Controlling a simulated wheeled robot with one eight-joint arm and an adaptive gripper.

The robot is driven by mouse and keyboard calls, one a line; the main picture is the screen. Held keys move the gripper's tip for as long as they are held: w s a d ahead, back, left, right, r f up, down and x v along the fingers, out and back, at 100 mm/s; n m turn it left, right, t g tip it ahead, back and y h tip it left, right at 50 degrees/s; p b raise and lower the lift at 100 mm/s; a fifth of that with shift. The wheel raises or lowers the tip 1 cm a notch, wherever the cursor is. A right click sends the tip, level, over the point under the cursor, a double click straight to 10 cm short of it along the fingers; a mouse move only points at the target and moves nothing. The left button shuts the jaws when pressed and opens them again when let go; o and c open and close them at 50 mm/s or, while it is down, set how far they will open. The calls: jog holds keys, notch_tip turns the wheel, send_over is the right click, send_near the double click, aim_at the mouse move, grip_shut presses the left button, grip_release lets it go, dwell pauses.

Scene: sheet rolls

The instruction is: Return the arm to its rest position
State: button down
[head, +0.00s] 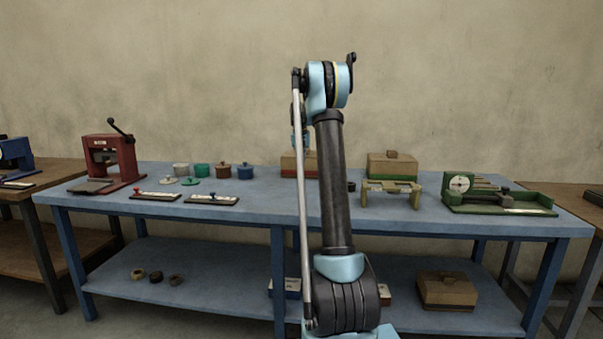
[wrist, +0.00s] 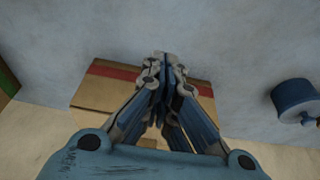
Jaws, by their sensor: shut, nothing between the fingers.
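My arm stands upright in the middle of the head view, its upper joint (head: 328,84) high above the blue bench (head: 260,205). In the wrist view my gripper (wrist: 163,62) is shut and its fingers meet with nothing between them. In that view it is in front of a cardboard-coloured box with a red band (wrist: 98,92), apparently above the bench. The same box shows behind my arm in the head view (head: 290,165). The gripper itself is mostly hidden behind my arm in the head view.
A blue lidded pot (wrist: 292,100) stands at the right in the wrist view. The bench holds a red press (head: 105,160), several small pots, a green-banded box (head: 392,166), a yellowish fixture (head: 391,190) and a green device (head: 490,193). A brown box (head: 446,290) lies on the lower shelf.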

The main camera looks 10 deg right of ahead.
jog(key=s+a+r+n, duration=0.1)
jog(key=s+a+r, duration=0.1)
jog(key=s, duration=1.5)
jog(key=s+a+r+n, duration=0.1)
jog(key=s+a+r, duration=0.1)
jog(key=s, duration=1.4)
jog(key=s+f, duration=0.6)
jog(key=s, duration=0.4)
jog(key=s+a+f+n, duration=0.1)
jog(key=s+f, duration=0.6)
jog(key=s, duration=0.4)
jog(key=s+a+f+g+y, duration=0.1)
jog(key=s+f, duration=0.6)
jog(key=s, duration=0.3)
jog(key=shift+s+a+n, duration=0.25)
jog(key=shift+s+n, duration=0.05)
jog(key=shift+n, duration=0.1)
jog(key=shift+w+f, duration=0.15)
jog(key=shift+w, duration=0.35)
